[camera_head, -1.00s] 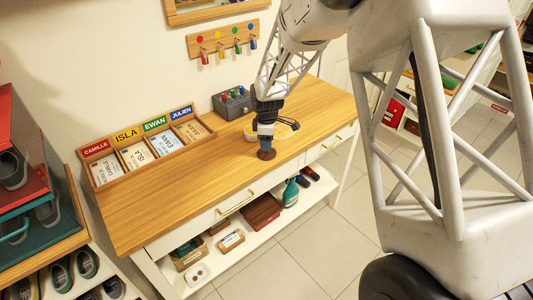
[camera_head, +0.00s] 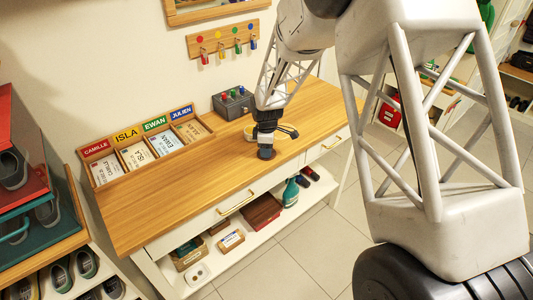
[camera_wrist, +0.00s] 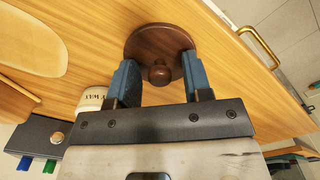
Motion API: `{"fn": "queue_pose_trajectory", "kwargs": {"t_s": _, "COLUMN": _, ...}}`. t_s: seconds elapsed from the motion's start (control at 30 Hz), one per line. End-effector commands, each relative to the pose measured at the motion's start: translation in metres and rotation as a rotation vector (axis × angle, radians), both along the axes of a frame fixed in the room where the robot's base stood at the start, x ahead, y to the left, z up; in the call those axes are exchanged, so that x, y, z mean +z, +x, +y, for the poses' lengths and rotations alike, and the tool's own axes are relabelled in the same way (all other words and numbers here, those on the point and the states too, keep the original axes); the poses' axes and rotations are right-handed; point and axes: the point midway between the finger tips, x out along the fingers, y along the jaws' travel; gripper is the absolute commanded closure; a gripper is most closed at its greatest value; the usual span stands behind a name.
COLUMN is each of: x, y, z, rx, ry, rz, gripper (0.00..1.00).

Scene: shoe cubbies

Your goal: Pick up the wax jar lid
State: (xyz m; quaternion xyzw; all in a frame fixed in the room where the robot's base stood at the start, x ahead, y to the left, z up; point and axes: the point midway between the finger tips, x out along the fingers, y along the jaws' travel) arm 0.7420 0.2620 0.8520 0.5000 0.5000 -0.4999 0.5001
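The wax jar lid (camera_wrist: 158,47) is a dark brown wooden disc with a round knob (camera_wrist: 159,73), lying on the wooden bench top. In the head view the lid (camera_head: 274,154) is mostly hidden behind my fingers. My gripper (camera_wrist: 160,78) is open over the lid, pointing down. Its two blue fingers stand on either side of the knob, with visible gaps. The pale wax jar (camera_wrist: 93,98) stands beside my left finger in the wrist view; in the head view it (camera_head: 249,133) is partly hidden behind my gripper.
A wooden tray with name labels (camera_head: 120,152) and a grey box with coloured knobs (camera_head: 232,103) stand along the back. A dark object (camera_head: 287,130) lies right of my gripper. The bench top (camera_head: 190,195) is clear at the front left. A brass drawer handle (camera_wrist: 262,46) is near.

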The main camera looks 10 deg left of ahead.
Motion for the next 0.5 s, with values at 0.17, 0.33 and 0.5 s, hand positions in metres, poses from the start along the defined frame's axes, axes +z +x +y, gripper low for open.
{"fn": "queue_pose_trajectory", "kwargs": {"t_s": 0.17, "x": 0.0, "y": 0.0, "z": 0.0, "rx": 0.0, "ry": 0.0, "rz": 0.0, "gripper": 0.83}}
{"fn": "queue_pose_trajectory", "kwargs": {"t_s": 0.33, "x": 0.0001, "y": 0.0, "z": 0.0, "rx": 0.0, "ry": 0.0, "rz": 0.0, "gripper": 1.0}}
{"fn": "queue_pose_trajectory", "kwargs": {"t_s": 0.5, "x": 0.0001, "y": 0.0, "z": 0.0, "rx": 0.0, "ry": 0.0, "rz": 0.0, "gripper": 1.0}}
